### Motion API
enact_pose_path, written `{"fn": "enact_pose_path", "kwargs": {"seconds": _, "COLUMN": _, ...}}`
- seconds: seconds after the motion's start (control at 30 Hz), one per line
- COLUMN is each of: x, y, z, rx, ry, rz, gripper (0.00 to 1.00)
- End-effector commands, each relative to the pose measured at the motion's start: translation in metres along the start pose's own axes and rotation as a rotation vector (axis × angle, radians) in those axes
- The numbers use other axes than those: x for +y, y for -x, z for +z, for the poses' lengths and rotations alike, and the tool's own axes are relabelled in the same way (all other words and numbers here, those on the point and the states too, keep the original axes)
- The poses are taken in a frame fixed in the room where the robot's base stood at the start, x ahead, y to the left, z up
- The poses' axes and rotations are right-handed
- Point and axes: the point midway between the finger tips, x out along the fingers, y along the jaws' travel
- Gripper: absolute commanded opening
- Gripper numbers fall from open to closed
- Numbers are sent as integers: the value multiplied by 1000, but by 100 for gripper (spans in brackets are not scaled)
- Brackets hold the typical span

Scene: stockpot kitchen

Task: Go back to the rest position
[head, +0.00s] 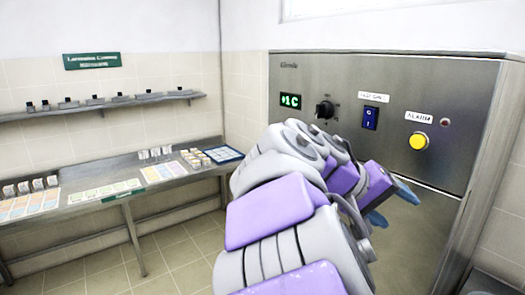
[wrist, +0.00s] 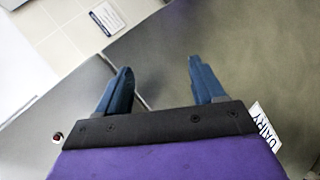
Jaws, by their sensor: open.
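My gripper (head: 397,207) shows at the right in the head view, its blue fingers in front of the lower part of a steel cabinet (head: 440,235). In the wrist view my gripper (wrist: 160,75) has its two blue fingers apart, with nothing between them. Grey-brown steel fills the space beyond the fingertips (wrist: 225,45); I cannot tell whether they touch it. My purple and grey arm hides the lower middle of the cabinet in the head view.
The cabinet panel carries a green display (head: 290,101), a black knob (head: 324,110), a blue switch (head: 370,118) and a yellow alarm button (head: 418,142). A steel counter (head: 125,192) with cards and small containers stands at left, under a wall shelf (head: 130,102). Tiled floor (head: 185,262) is clear.

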Motion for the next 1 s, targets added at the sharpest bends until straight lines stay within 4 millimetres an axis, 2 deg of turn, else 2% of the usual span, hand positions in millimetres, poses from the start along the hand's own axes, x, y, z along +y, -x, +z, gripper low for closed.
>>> {"fn": "enact_pose_path", "kwargs": {"seconds": 0.03, "x": -8, "y": -14, "z": 24, "rx": -38, "ry": 1, "rz": -54, "gripper": 68}}
{"fn": "enact_pose_path", "kwargs": {"seconds": 0.1, "x": -22, "y": -32, "z": 55, "rx": -87, "ry": 8, "rz": -138, "gripper": 68}}
{"fn": "enact_pose_path", "kwargs": {"seconds": 0.17, "x": -37, "y": -44, "z": 82, "rx": -122, "ry": 13, "rz": -211, "gripper": 68}}
{"fn": "enact_pose_path", "kwargs": {"seconds": 0.3, "x": -81, "y": -63, "z": 145, "rx": -199, "ry": 35, "rz": -392, "gripper": 68}}
{"fn": "enact_pose_path", "kwargs": {"seconds": 0.43, "x": -129, "y": -68, "z": 204, "rx": -261, "ry": 64, "rz": -563, "gripper": 68}}
{"fn": "enact_pose_path", "kwargs": {"seconds": 0.6, "x": -191, "y": -57, "z": 277, "rx": -327, "ry": 116, "rz": -771, "gripper": 68}}
{"fn": "enact_pose_path", "kwargs": {"seconds": 0.7, "x": -218, "y": -47, "z": 310, "rx": -352, "ry": 143, "rz": -861, "gripper": 68}}
{"fn": "enact_pose_path", "kwargs": {"seconds": 0.8, "x": -236, "y": -39, "z": 331, "rx": -368, "ry": 163, "rz": -920, "gripper": 68}}
{"fn": "enact_pose_path", "kwargs": {"seconds": 0.9, "x": -244, "y": -34, "z": 343, "rx": -378, "ry": 175, "rz": -951, "gripper": 68}}
{"fn": "enact_pose_path", "kwargs": {"seconds": 1.0, "x": -246, "y": -33, "z": 346, "rx": -379, "ry": 178, "rz": -959, "gripper": 68}}
